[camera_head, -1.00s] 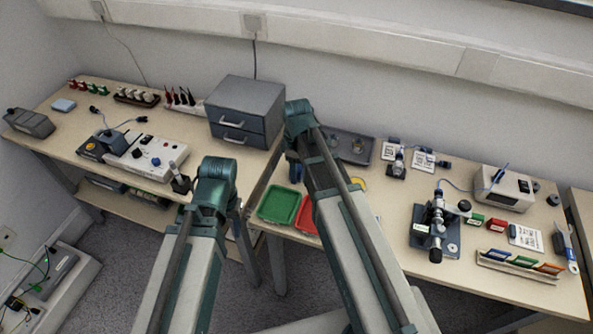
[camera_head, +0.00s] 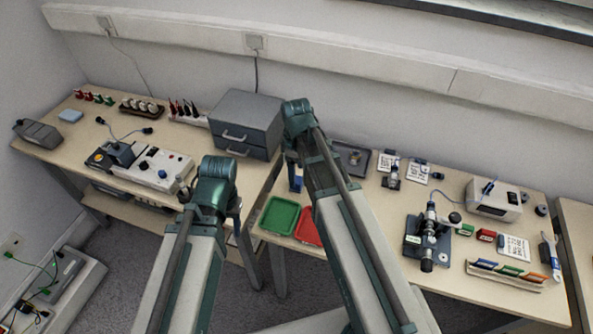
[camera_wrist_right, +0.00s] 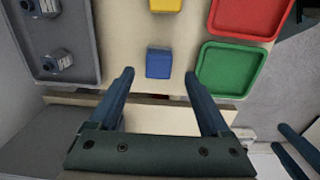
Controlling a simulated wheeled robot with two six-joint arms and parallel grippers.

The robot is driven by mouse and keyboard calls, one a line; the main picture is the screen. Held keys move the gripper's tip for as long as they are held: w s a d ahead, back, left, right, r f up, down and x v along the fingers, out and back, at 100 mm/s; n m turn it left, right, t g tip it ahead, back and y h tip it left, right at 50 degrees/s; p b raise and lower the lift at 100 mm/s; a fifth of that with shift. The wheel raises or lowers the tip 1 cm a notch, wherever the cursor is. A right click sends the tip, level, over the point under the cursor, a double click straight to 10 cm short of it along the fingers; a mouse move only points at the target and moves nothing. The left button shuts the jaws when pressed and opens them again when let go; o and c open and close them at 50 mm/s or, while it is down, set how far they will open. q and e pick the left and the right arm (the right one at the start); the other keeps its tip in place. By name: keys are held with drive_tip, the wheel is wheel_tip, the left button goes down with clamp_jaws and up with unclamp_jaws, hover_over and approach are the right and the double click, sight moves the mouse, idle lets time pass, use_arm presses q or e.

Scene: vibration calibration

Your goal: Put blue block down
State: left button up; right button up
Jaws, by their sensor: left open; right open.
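The blue block (camera_wrist_right: 158,63) sits on the pale table top near its edge in the right wrist view. In the head view it is a small blue patch (camera_head: 296,184) beside my right arm, behind the green tray (camera_head: 281,215). My right gripper (camera_wrist_right: 159,74) is open, its fingertips on either side of the block with gaps showing; I cannot tell its height above the table. The head view mostly hides this gripper behind the arm. My left gripper (camera_wrist_right: 279,136) is open and empty at the lower right of the wrist view, away from the block.
The red tray (camera_wrist_right: 250,15) lies beside the green one, and a yellow block (camera_wrist_right: 165,4) is near the blue block. A grey tray (camera_wrist_right: 85,70) with metal parts is on the other side. A grey drawer cabinet (camera_head: 246,122) stands on the left table.

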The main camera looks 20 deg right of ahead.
wheel_tip(320, 180, up, 6)
drive_tip(key=p, duration=0.5)
use_arm(q)
wheel_tip(320, 180, up, 6)
use_arm(e)
drive_tip(key=s+a+m+h, duration=0.1)
drive_tip(key=s+a+m, duration=0.6)
drive_tip(key=s+a, duration=0.3)
drive_tip(key=s, duration=0.4)
drive_tip(key=shift+a+r, duration=0.15)
drive_tip(key=shift+a, duration=0.05)
drive_tip(key=shift+s, duration=0.1)
